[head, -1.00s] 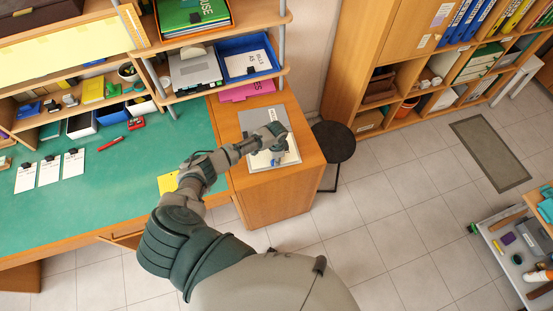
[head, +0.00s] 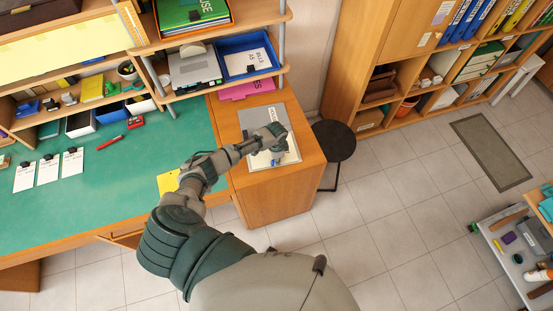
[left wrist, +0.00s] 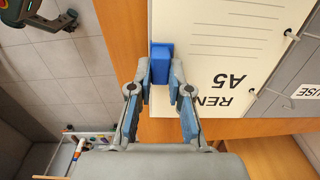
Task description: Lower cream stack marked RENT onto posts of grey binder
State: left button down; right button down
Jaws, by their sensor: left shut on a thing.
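The cream stack (left wrist: 225,45) marked RENT and A5 fills the upper middle of the left wrist view, its print upside down. In the head view the cream stack (head: 287,156) lies over the near part of the grey binder (head: 262,117), on the wooden cabinet top. The grey binder (left wrist: 289,76) shows to the right of the stack in the wrist view. Small dark fittings show along their shared edge; whether the posts are in the holes I cannot tell. My left gripper (left wrist: 161,72) is shut on a blue block (left wrist: 161,52) at the stack's edge.
A pink folder (head: 246,90) lies behind the binder. A blue tray (head: 247,62) with papers stands on the shelf above. A black stool (head: 334,140) stands right of the wooden cabinet (head: 270,195). The green desk (head: 110,185) is mostly clear to the left.

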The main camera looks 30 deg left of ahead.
pick_arm(q)
jog(key=shift+f, duration=0.1)
jog(key=c, duration=0.8)
grip_release()
jog(key=shift+o, duration=0.2)
notch_tip(320, 180, up, 5)
jog(key=p, duration=0.5)
jog(key=shift+r+p, duration=0.7)
jog(key=shift+r, duration=0.35)
